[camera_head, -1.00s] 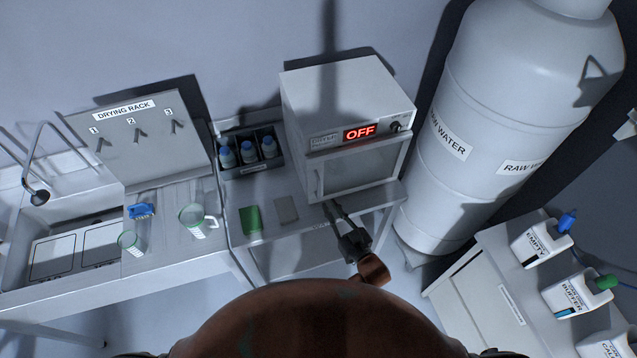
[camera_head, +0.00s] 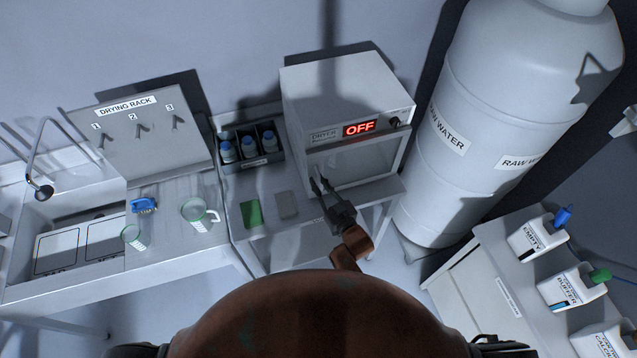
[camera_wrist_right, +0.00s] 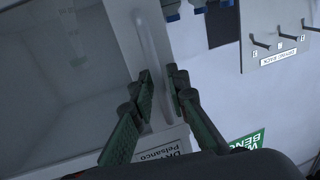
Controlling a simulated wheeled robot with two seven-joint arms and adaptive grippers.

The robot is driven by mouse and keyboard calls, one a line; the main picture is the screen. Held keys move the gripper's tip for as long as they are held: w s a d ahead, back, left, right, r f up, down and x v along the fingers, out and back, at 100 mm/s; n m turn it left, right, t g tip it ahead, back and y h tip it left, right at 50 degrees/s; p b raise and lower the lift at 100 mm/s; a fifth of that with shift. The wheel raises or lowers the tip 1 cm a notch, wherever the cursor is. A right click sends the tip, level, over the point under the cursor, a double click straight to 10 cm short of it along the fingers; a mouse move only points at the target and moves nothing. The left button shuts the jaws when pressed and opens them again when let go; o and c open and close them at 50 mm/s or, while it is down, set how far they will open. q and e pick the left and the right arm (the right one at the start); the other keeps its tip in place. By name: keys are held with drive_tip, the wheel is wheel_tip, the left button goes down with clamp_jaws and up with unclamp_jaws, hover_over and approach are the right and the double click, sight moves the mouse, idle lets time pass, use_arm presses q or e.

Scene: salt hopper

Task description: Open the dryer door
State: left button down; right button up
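The dryer (camera_head: 345,95) is a white box on the bench with a red OFF display. Its windowed door (camera_head: 362,163) on the front is shut. The door's pale vertical handle (camera_wrist_right: 150,40) shows in the right wrist view; the gripper mostly hides it in the head view. My right gripper (camera_head: 320,187) is in front of the door's left side. In the right wrist view its green-padded fingers (camera_wrist_right: 162,88) are apart, one on each side of the handle. I cannot tell whether either pad touches it. My left gripper is not in view.
A rack of blue-capped bottles (camera_head: 248,147) stands left of the dryer. A green pad (camera_head: 251,214) and a grey pad (camera_head: 286,205) lie on the bench in front. The large raw water tank (camera_head: 490,110) stands close on the right. Beakers (camera_head: 196,212) are further left.

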clamp_jaws()
idle(0.3)
